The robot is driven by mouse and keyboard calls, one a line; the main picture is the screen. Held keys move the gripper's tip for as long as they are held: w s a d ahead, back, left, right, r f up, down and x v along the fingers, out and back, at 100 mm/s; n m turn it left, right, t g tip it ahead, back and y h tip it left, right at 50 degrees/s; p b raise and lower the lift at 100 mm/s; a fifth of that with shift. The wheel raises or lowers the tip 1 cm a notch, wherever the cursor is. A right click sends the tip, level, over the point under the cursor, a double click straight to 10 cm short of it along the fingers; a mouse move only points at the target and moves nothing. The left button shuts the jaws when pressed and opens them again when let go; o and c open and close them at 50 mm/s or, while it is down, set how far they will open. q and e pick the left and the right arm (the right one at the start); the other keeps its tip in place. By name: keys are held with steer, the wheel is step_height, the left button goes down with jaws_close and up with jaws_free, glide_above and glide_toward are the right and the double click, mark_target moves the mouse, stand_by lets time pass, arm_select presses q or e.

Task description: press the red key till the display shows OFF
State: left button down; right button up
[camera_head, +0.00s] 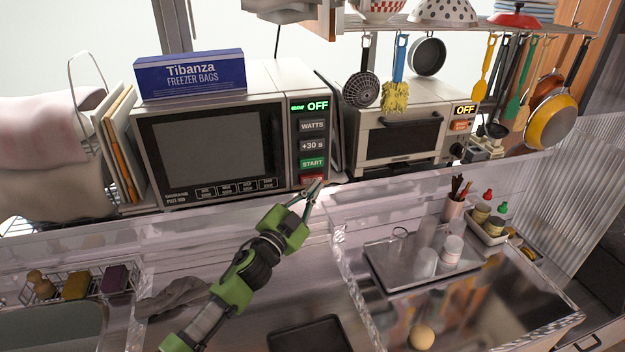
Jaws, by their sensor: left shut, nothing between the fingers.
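The microwave (213,150) stands on the shelf at the left of centre, its door shut. Its display (317,106) reads OFF in green letters. Below the WATTS, +30 s and green START keys is the red key (307,179), partly hidden by my left gripper. My left gripper (316,187) is shut and empty, its fingertips right at the red key's lower right; I cannot tell whether they touch it. My right gripper is not in view.
A toaster oven (400,140) to the right also shows OFF. A blue freezer bag box (190,75) lies on the microwave. Utensils hang above right. A clear ledge runs below the shelf, with a metal tray (385,268) and a black tray (308,336) lower down.

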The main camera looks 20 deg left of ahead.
arm_select(q)
steer(key=s+d, duration=0.1)
steer(key=s, duration=0.1)
steer(key=s+d+p, duration=0.1)
steer(key=s+d, duration=0.1)
stand_by(0.6)
steer(key=shift+a, duration=0.1)
stand_by(0.6)
